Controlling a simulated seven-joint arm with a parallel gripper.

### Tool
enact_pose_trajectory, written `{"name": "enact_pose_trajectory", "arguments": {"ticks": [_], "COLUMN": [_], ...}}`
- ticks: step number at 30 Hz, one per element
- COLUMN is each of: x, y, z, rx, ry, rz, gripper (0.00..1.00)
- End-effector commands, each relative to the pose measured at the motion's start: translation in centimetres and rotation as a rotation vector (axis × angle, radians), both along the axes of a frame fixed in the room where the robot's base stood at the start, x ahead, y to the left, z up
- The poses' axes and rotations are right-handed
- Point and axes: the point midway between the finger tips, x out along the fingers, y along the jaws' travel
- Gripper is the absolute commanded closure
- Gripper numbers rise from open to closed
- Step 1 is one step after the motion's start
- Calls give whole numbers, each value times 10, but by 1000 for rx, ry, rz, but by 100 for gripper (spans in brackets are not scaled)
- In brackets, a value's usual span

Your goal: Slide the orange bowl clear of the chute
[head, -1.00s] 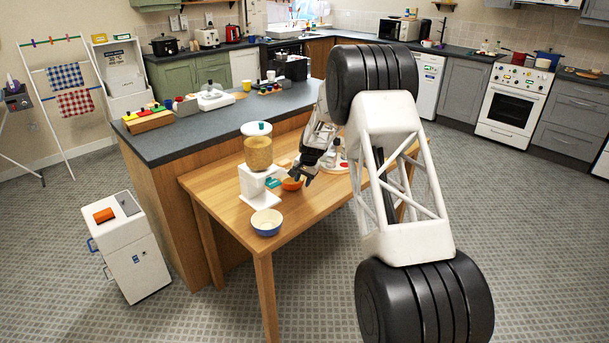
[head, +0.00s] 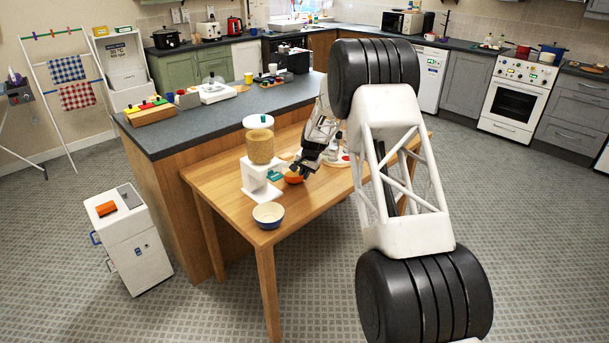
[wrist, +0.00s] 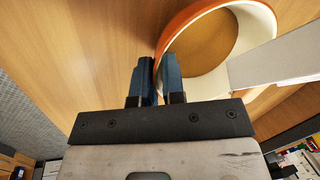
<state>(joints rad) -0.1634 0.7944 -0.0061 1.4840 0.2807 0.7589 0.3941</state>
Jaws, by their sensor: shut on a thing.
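The orange bowl (head: 295,179) stands on the wooden table, to the right of the white dispenser (head: 256,172) with its tan-filled jar. In the wrist view the bowl (wrist: 262,22) shows an orange outside, a cream inner wall and a brown middle. My gripper (head: 300,170) is at the bowl's rim. In the wrist view my gripper (wrist: 158,62) has its blue fingers close together at the bowl's near-left edge, shut on its wall. A white part (wrist: 275,62), apparently of the dispenser, covers part of the bowl at the right. The chute's mouth is not clear in the head view.
A blue bowl with a pale inside (head: 268,214) stands at the table's near corner. A teal thing (head: 274,175) lies between dispenser and orange bowl. A pale board with red items (head: 342,160) lies behind my gripper. The table's front right (head: 315,202) is bare.

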Motion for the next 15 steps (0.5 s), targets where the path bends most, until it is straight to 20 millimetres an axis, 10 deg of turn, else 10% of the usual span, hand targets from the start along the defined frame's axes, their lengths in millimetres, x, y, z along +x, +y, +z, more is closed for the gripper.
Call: {"name": "enact_pose_trajectory", "arguments": {"ticks": [15], "x": [17], "y": [-18], "z": [-2], "rx": [-1], "ry": [1], "rz": [-2], "gripper": [100]}}
